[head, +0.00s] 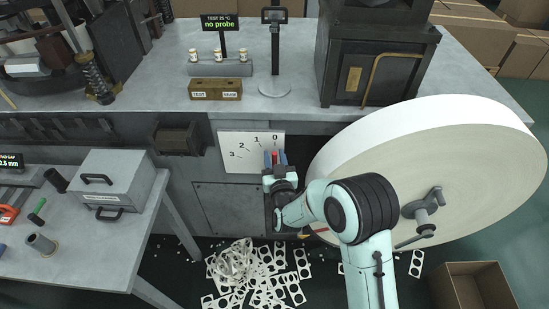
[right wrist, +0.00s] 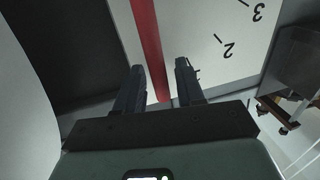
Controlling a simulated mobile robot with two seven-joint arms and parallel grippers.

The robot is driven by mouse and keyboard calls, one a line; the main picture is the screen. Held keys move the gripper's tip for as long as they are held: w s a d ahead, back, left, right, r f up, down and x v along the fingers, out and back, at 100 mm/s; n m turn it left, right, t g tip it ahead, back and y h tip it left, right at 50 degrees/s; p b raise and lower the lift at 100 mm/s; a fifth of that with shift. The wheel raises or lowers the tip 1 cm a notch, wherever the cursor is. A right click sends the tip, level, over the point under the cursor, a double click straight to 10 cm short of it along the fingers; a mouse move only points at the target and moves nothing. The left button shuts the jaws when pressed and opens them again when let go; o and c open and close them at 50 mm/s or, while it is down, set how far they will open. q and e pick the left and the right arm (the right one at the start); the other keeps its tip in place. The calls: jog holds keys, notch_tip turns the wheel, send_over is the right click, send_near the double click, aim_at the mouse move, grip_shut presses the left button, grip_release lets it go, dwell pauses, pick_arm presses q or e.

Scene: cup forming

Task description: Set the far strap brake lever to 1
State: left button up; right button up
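A white scale plate (head: 238,165) marked 3, 2, 1, 0 is on the machine's front, left of the big paper reel. A red lever (right wrist: 150,45) crosses the plate and shows in the head view as a short red piece below the 0. My right gripper (head: 274,162) is at the lever. In the right wrist view its two fingers (right wrist: 160,72) stand apart, one on each side of the lever, with a visible gap to the right finger. My left gripper is not in view.
The big paper reel (head: 450,170) stands close to the right of my right arm. A grey side table (head: 75,245) is at left. Punched paper scrap (head: 260,275) lies on the floor below. An open carton (head: 475,290) is at lower right.

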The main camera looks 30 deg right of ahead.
grip_shut()
jog(key=shift+w+a+f+n+g+p, duration=0.15)
jog(key=shift+w+a+n+p, duration=0.25)
jog(key=shift+a+n, duration=0.25)
jog(key=shift+w+a+r+n+g+p, duration=0.15)
jog(key=shift+w+a+n+p, duration=0.15)
jog(key=shift+a+n, duration=0.3)
jog(key=shift+w+a+f+n, duration=0.4)
jog(key=shift+a+n, duration=0.05)
jog(key=shift+n, duration=0.2)
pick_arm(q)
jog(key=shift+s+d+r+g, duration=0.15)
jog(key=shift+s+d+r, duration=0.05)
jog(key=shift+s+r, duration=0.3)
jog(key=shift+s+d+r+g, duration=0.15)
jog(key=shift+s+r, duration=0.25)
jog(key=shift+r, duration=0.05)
pick_arm(e)
grip_release()
